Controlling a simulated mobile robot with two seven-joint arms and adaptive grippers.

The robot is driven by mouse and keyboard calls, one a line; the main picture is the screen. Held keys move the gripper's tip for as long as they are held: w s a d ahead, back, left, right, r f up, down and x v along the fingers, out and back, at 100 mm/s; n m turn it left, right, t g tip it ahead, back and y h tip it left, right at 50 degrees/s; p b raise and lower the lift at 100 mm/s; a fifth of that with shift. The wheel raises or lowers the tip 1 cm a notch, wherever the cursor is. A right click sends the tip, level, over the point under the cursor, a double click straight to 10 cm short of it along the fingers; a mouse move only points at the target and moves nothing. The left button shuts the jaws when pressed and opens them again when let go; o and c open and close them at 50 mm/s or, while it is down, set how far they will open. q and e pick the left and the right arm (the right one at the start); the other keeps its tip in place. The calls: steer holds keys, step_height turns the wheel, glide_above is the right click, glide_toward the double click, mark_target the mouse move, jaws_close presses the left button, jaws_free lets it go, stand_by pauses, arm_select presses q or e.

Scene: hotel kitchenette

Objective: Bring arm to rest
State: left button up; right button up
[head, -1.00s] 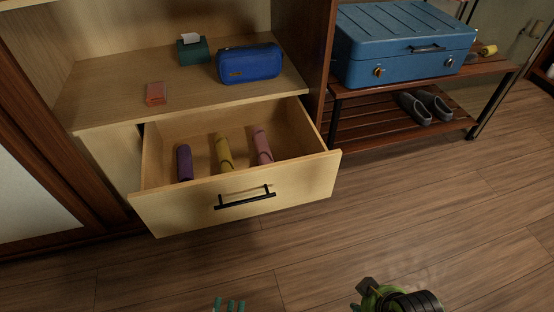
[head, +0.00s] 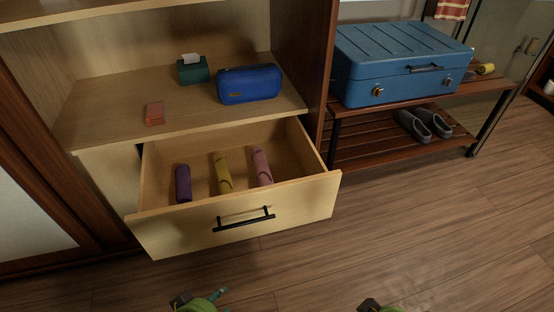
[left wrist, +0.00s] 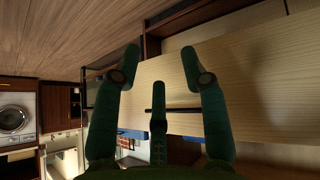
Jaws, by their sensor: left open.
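My left gripper (head: 200,300) shows at the bottom edge of the head view, in front of and below the open drawer, apart from it. The drawer (head: 235,215) stands pulled out, with a black bar handle (head: 244,219).
In the drawer lie purple (head: 183,183), yellow (head: 222,173) and pink (head: 262,167) rolled items. A blue pouch (head: 249,84), green tissue box (head: 193,70) and reddish box (head: 155,114) are on the shelf. A blue suitcase (head: 400,65) sits on a rack. The floor (head: 430,230) at right is clear.

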arm_select(q)
steer(key=s+a+r+m+g+y, duration=0.2)
steer(key=s+a+r+g, duration=0.1)
steer(key=s+a, duration=0.2)
steer(key=s+f+g+p, duration=0.2)
steer(key=s+f+p, duration=0.5)
steer(key=p, duration=1.3)
arm_select(e)
steer(key=s+f+g, duration=0.2)
steer(key=s+f, duration=0.4)
steer(key=f, duration=0.3)
arm_select(q)
steer(key=s+a+f+m+g+p, duration=0.1)
steer(key=s+a+p, duration=0.2)
steer(key=s+p, duration=0.5)
steer(key=s, duration=0.3)
steer(key=shift+s+a, duration=0.15)
steer(key=shift+s, duration=0.25)
arm_select(e)
steer(key=s+d, duration=0.2)
steer(key=s, duration=1)
steer(key=shift+d+r+g, duration=0.25)
steer(key=shift+d+g, duration=0.05)
steer(key=shift+d, duration=0.1)
